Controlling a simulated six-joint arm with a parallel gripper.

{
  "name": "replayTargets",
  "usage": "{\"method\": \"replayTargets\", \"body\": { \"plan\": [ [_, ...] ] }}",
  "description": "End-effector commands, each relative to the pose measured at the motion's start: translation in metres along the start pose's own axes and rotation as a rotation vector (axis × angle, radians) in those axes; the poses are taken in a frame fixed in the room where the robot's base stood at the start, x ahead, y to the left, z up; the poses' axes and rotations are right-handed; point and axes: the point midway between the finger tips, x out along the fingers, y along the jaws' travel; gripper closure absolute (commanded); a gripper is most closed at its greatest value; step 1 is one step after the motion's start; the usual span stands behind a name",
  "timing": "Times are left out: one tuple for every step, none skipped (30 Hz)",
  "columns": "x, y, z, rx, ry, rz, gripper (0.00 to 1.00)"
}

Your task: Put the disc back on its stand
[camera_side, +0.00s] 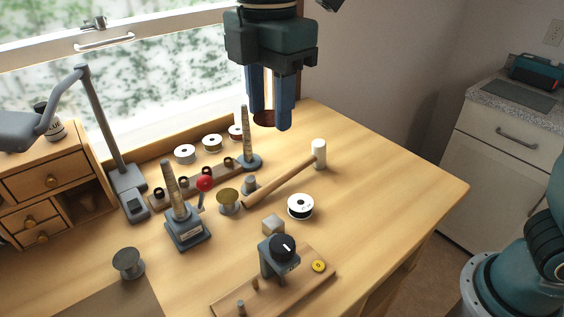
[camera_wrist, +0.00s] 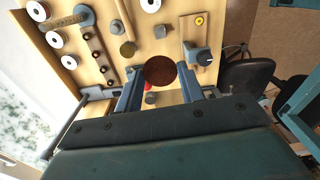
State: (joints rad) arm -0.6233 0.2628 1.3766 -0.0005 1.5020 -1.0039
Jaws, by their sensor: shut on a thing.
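My gripper (camera_side: 269,122) is high above the back of the bench, fingers pointing down. It is shut on a reddish-brown disc (camera_side: 263,118), which is mostly hidden by the fingers in the side view. In the wrist view the disc (camera_wrist: 161,70) shows as a full round face between the fingertips. I cannot tell for sure which piece is its stand. A gold round-topped stand (camera_side: 228,196) and a grey round-topped one (camera_side: 128,260) are upright on the bench.
Two tapered posts (camera_side: 173,192) (camera_side: 246,135) rise from the bench. A hammer (camera_side: 290,180) lies across the middle, near a red ball (camera_side: 205,183) and a white spool (camera_side: 300,206). A vise with a black knob (camera_side: 284,247) is in front. The right of the bench is clear.

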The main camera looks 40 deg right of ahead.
Motion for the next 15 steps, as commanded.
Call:
{"method": "replayTargets", "body": {
  "plan": [
    [0.000,0.001,0.000,-0.002,0.000,0.000,0.83],
    [0.000,0.002,0.000,-0.004,0.000,0.000,0.83],
    [0.000,0.004,0.001,-0.009,0.000,0.000,0.83],
    [0.000,0.006,0.001,-0.013,0.000,0.000,0.83],
    [0.000,0.008,0.001,-0.018,0.000,0.000,0.83],
    [0.000,0.011,0.002,-0.027,-0.001,-0.001,0.83],
    [-0.001,0.015,0.002,-0.035,-0.001,-0.001,0.83],
    [-0.001,0.018,0.003,-0.043,0.000,0.000,0.83],
    [-0.001,0.024,0.004,-0.057,-0.001,-0.001,0.83],
    [-0.001,0.028,0.004,-0.068,0.000,0.000,0.83],
    [-0.001,0.033,0.005,-0.081,0.000,0.000,0.83],
    [-0.001,0.040,0.007,-0.099,0.000,-0.001,0.83],
    [-0.001,0.045,0.009,-0.114,0.000,-0.001,0.83],
    [-0.001,0.050,0.010,-0.128,0.000,-0.001,0.83],
    [-0.001,0.058,0.012,-0.149,0.000,0.000,0.83]
  ]
}}
